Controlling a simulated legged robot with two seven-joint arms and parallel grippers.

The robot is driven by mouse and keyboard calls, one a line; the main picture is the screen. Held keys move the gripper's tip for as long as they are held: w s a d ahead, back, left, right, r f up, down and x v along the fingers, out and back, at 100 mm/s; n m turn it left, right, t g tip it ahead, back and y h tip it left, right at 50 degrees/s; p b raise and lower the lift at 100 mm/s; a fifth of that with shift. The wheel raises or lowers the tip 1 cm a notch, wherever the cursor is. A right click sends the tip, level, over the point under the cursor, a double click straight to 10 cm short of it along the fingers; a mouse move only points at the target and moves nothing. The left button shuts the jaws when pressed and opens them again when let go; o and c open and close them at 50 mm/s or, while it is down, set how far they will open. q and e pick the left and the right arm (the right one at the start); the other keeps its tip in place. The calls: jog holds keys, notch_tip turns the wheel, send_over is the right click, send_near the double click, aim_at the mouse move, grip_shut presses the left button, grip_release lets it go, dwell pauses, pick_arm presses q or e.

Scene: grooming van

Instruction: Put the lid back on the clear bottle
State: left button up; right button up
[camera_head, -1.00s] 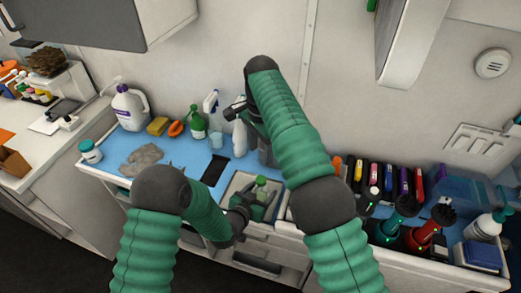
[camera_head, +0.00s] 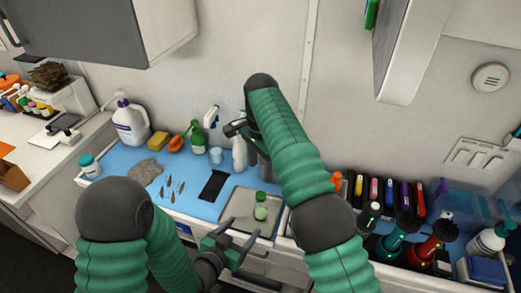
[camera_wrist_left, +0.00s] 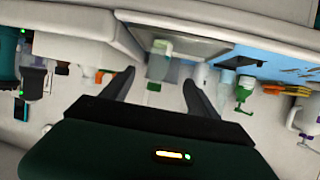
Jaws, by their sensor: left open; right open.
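The clear bottle (camera_head: 261,213) stands upright on the grey tray (camera_head: 236,208) at the worktop's front. A green lid (camera_head: 262,196) sits on top of it; I cannot tell how tightly it is seated. In the left wrist view the bottle (camera_wrist_left: 159,64) and its green lid (camera_wrist_left: 154,86) appear upside down between the finger directions. My left gripper (camera_head: 241,234) is open and empty, in front of the tray and apart from the bottle. My right gripper (camera_head: 236,122) is open behind the tray, near a white spray bottle (camera_head: 240,154); my right arm partly hides it.
A black rectangular item (camera_head: 213,186) and several small dark pointed tools (camera_head: 171,188) lie on the blue mat left of the tray. A green bottle (camera_head: 197,137) and a white jug (camera_head: 130,124) stand behind. Crowded bottles and clippers (camera_head: 405,240) fill the right.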

pick_arm(q)
jog(key=p+v, duration=0.3)
jog(key=p, duration=0.3)
jog(key=shift+w+f, duration=0.1)
dwell(0.3)
